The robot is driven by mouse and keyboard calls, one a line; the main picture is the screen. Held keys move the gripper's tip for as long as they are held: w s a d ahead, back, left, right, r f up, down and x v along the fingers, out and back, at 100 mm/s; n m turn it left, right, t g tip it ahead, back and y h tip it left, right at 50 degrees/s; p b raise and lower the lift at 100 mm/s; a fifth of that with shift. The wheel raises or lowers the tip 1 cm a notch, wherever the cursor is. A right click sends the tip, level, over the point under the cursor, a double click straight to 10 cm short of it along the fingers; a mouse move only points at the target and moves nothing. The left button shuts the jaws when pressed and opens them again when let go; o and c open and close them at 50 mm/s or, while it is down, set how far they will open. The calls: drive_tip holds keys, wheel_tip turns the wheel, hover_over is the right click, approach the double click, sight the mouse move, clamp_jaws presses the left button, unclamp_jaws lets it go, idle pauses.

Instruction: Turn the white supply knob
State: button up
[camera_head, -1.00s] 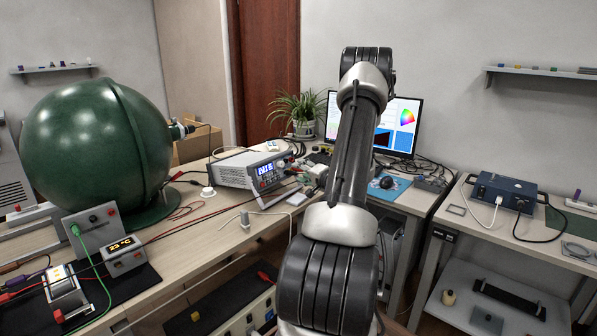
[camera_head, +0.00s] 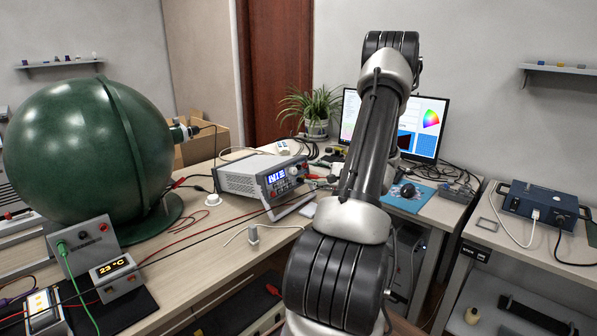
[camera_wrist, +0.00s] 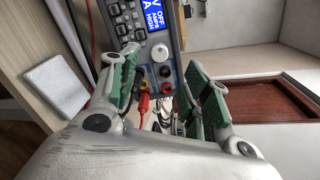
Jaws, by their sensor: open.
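The grey bench power supply (camera_head: 240,178) stands on the wooden bench left of my arm, its lit blue display and controls facing right. The white supply knob (camera_wrist: 160,52) shows in the wrist view just below the display, with a dark knob (camera_wrist: 164,71) under it. My gripper (camera_wrist: 164,72) is open, with one green-padded finger on each side of the knob area. The fingers look apart from the white knob; their depth to it is hard to tell. In the head view my gripper is mostly hidden behind my arm.
Red plugs (camera_wrist: 142,105) and cables sit at the supply's sockets between my fingers. A green sphere (camera_head: 85,150) fills the bench's left. A monitor (camera_head: 425,125) and a potted plant (camera_head: 316,125) stand behind.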

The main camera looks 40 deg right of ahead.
sight(295, 171)
drive_tip(key=x, duration=0.7)
drive_tip(key=shift+w+f, duration=0.1)
drive_tip(key=shift+w, duration=0.25)
drive_tip(key=c, duration=1)
